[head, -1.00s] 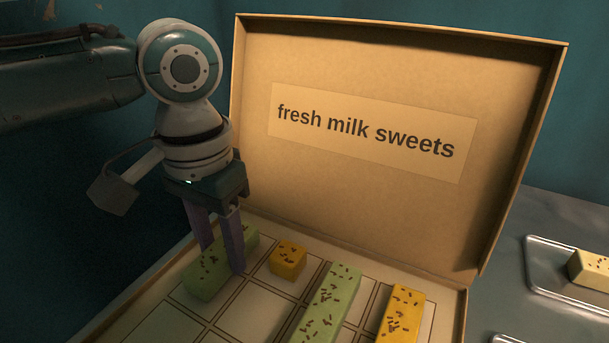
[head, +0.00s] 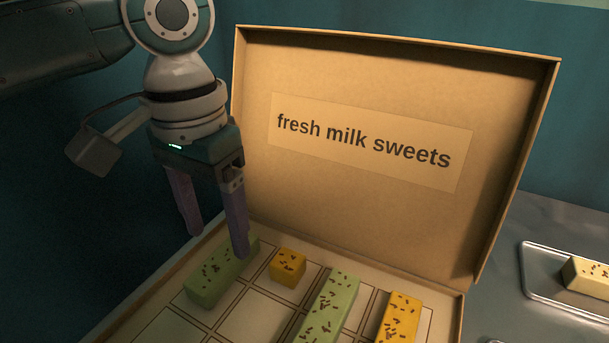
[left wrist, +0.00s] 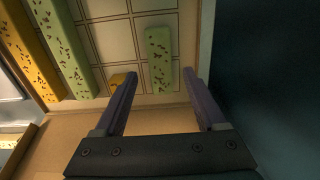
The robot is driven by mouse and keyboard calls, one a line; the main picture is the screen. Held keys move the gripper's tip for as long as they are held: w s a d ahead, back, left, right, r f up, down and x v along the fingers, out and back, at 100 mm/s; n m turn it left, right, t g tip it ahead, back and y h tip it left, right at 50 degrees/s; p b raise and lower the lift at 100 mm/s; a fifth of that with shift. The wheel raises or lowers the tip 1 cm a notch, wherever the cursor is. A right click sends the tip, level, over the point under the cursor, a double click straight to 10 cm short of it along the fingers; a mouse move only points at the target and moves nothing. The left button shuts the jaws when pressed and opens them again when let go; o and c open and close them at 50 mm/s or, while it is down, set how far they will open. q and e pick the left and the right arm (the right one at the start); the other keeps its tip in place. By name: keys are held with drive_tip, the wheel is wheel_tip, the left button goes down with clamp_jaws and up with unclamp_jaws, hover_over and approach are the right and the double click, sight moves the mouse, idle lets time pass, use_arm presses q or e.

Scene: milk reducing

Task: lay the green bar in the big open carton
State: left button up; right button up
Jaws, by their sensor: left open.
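The big open carton (head: 116,318) has its lid up, with "fresh milk sweets" on the label. A green bar with brown flecks (head: 213,283) lies in the carton's left column, and it also shows in the left wrist view (left wrist: 160,60). My left gripper (head: 215,247) is open and empty just above the bar's far end. In the left wrist view (left wrist: 158,75) the bar lies between and beyond the fingertips, apart from both. A longer green bar (head: 329,306) lies farther right in the carton. My right gripper is out of view.
A small orange cube (head: 287,267) lies close to the right of the left finger, and an orange bar (head: 402,318) lies farther right. The raised lid (head: 400,210) stands behind. A metal tray (head: 535,285) with a pale bar (head: 588,275) is at the right.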

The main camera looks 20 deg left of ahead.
sight(223, 258)
use_arm(q)
wheel_tip(223, 258, up, 7)
drive_tip(key=p, duration=0.1)
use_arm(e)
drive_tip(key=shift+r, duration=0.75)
use_arm(q)
drive_tip(key=s+d+f+m, duration=0.1)
drive_tip(key=s+d+f, duration=0.1)
drive_tip(key=d, duration=0.1)
drive_tip(key=s+d+f+m+t+h, duration=0.1)
drive_tip(key=s+d+f, duration=0.1)
drive_tip(key=s+d, duration=0.1)
drive_tip(key=s+d+f+t+h, duration=0.1)
drive_tip(key=s+d+f, duration=0.1)
drive_tip(key=d+f, duration=0.1)
drive_tip(key=shift+s+d+f+m, duration=0.1)
drive_tip(key=shift+s+d+m, duration=0.1)
drive_tip(key=shift+s+m, duration=0.15)
drive_tip(key=shift+t, duration=0.6)
drive_tip(key=s, duration=0.1)
drive_tip(key=s+a, duration=0.1)
drive_tip(key=s+f, duration=0.1)
drive_tip(key=shift+s+a, duration=0.15)
drive_tip(key=shift+s, duration=0.25)
drive_tip(key=shift+n+y, duration=0.7)
drive_tip(key=shift+n, duration=0.15)
drive_tip(key=s+a, duration=0.4)
drive_tip(key=shift+a+f, duration=0.1)
drive_tip(key=shift+s+a, duration=0.3)
drive_tip(key=shift+a, duration=0.1)
